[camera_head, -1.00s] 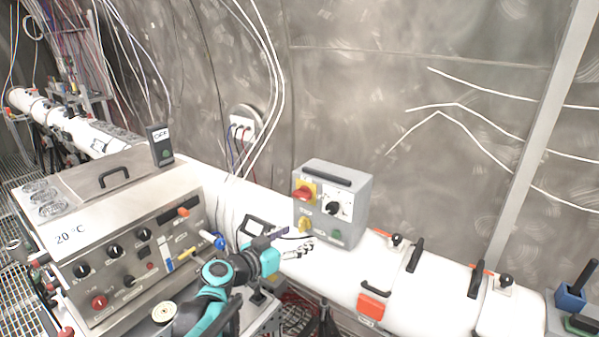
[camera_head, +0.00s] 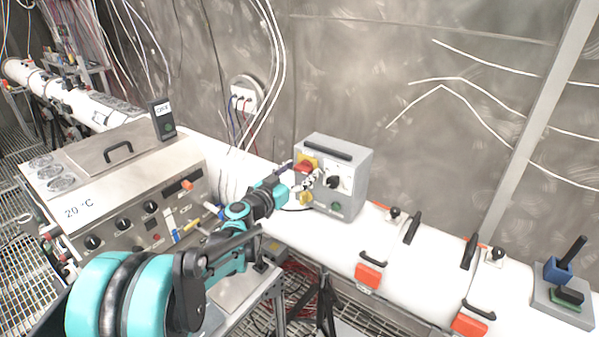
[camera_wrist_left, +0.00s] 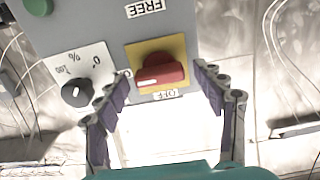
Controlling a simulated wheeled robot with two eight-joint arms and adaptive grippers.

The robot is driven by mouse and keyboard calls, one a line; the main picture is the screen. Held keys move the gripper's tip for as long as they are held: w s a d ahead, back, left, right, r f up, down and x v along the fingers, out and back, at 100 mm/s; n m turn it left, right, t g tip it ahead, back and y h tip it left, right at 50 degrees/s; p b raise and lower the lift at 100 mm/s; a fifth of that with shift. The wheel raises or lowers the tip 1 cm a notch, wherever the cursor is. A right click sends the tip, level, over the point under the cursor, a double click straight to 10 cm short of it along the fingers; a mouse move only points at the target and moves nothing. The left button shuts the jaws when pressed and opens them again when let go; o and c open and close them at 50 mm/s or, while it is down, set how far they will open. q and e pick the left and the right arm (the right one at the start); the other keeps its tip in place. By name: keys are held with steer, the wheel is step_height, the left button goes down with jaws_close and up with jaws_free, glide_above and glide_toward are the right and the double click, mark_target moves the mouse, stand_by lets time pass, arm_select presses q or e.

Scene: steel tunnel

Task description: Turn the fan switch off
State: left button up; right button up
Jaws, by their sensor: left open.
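A grey control box (camera_head: 355,165) stands on the white pipe. A red rotary switch (camera_wrist_left: 162,71) sits on a yellow plate (camera_wrist_left: 142,50) on its front. In the left wrist view, inverted labels read "FREE" (camera_wrist_left: 144,9) and "OFF" (camera_wrist_left: 166,94) on opposite sides of the plate. The red switch shows partly in the head view (camera_head: 303,166). My left gripper (camera_wrist_left: 158,82) is open, its fingers on either side of the switch; contact cannot be told. My right gripper is not in view.
A black dial (camera_wrist_left: 76,91) is beside the switch, close to one finger. A green button (camera_head: 336,206) is lower on the box. A large panel (camera_head: 135,215) marked "20 °C" stands at left. The white pipe (camera_head: 420,280) with red-and-black clamps runs right.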

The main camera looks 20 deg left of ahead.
arm_select(q)
steer(key=c, duration=1.2)
steer(key=shift+o, duration=0.2)
steer(key=shift+n, duration=0.3)
steer(key=n, duration=0.3)
steer(key=shift+a+n+b, duration=0.1)
steer(key=shift+n+b, duration=0.2)
steer(key=shift+b, duration=0.05)
steer(key=n, duration=0.4)
steer(key=shift+a+n+b, duration=0.1)
steer(key=shift+n+b, duration=0.2)
steer(key=n, duration=0.4)
steer(key=shift+f+n, duration=0.1)
steer(key=shift+n, duration=0.2)
steer(key=shift+n+b, duration=0.4)
steer(key=shift+n, duration=1.8)
